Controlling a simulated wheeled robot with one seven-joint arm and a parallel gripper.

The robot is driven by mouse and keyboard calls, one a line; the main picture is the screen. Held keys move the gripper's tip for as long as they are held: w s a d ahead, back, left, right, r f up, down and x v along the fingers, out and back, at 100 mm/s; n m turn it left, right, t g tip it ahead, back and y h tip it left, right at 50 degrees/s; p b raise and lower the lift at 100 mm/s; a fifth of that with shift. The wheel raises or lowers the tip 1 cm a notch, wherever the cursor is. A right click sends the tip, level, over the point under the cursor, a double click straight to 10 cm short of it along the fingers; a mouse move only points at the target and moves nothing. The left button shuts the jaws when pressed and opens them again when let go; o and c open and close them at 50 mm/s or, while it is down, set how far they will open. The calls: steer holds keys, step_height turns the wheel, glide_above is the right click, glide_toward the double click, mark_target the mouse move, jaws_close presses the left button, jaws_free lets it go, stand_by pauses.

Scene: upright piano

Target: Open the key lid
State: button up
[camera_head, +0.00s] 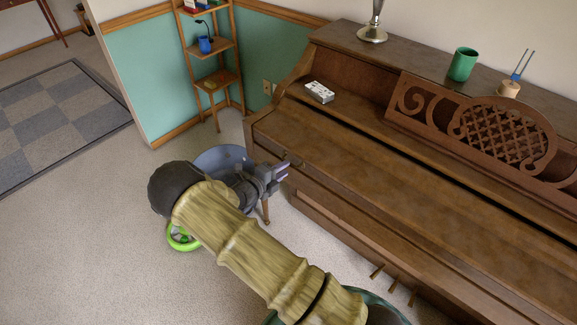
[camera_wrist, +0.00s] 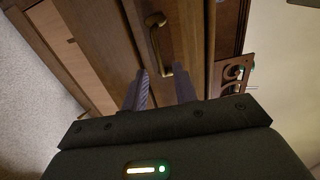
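The piano's key lid (camera_head: 400,165) is closed, a long brown wooden panel along the front of the piano. A curved brass handle (camera_wrist: 156,42) shows in the wrist view on the wooden front, just ahead of my fingers. My gripper (camera_head: 284,171) is near the left end of the piano's front edge in the head view. In the wrist view my gripper (camera_wrist: 161,80) has its two fingers apart with nothing held between them. The handle's near end lies close to the right fingertip; I cannot tell whether they touch.
A white box (camera_head: 320,92) lies on the piano's left ledge. A green cup (camera_head: 462,65), a lamp base (camera_head: 372,34) and a small holder (camera_head: 508,89) stand on top. A blue-grey round stool (camera_head: 222,157) is beneath my arm. A wooden shelf (camera_head: 215,78) stands by the wall.

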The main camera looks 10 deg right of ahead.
steer(key=shift+x, duration=1.85)
jaws_close()
steer(key=shift+r, duration=0.15)
